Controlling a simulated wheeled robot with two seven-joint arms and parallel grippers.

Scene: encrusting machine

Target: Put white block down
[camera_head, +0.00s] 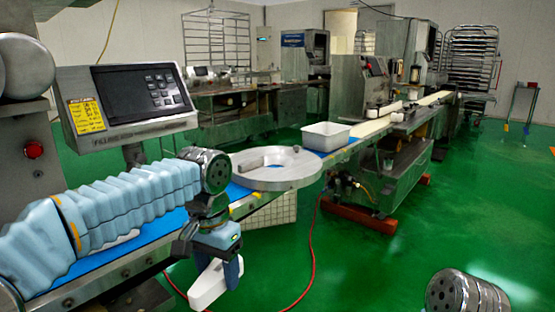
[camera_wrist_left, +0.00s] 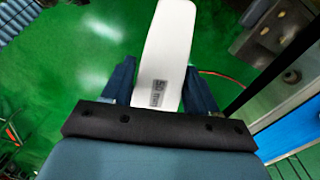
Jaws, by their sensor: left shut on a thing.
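The white block (camera_head: 209,287) is in my left gripper (camera_head: 219,258), low in the middle-left of the head view. It hangs tilted in front of the conveyor's near side, over the green floor. In the left wrist view the white block (camera_wrist_left: 169,50) is a long piece with rounded corners and a dark printed label. The two dark blue fingers of the left gripper (camera_wrist_left: 158,85) are on either side of it, shut on it. Only a rounded metal part of my right arm shows at the bottom right of the head view; its gripper is out of sight.
A conveyor with a blue belt (camera_head: 104,258) runs behind my left arm. A flat metal ring (camera_head: 277,176) and a white tub (camera_head: 325,136) sit along it. A control panel (camera_head: 130,100) stands at the left. A red hose (camera_head: 314,250) lies on the open green floor (camera_head: 430,225).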

